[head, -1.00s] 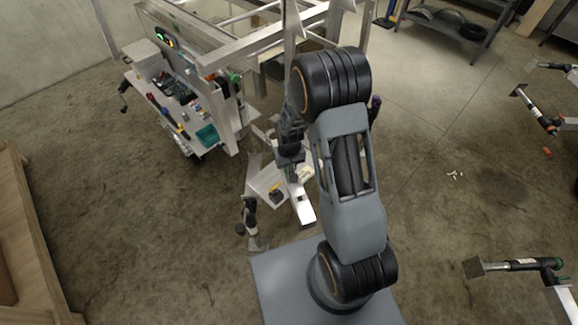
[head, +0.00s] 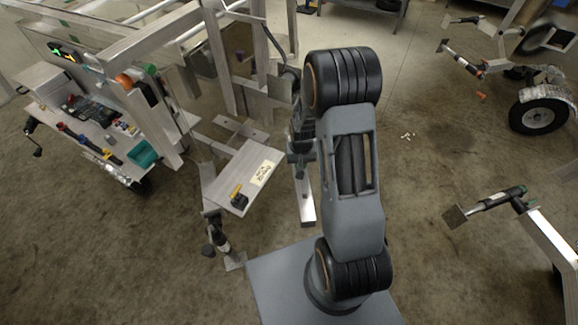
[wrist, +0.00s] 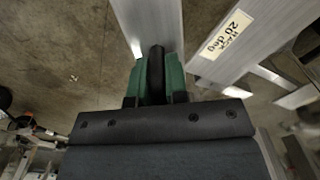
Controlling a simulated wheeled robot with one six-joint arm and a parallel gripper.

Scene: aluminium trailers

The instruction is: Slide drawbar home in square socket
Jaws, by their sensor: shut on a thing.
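The drawbar, a square aluminium bar (head: 305,203), shows below my gripper (head: 300,158) in the head view, its end face towards me. The plate also shows in the wrist view (wrist: 262,42). I cannot make out the square socket's mouth; my arm hides part of the frame behind.
The trailer frame (head: 150,42) with its tool shelf (head: 92,130) stands at left. A jack leg (head: 218,240) is beside the plate. Other trailer parts with a wheel (head: 540,116) and a bar with a square foot (head: 485,205) are at right. Floor between is mostly clear.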

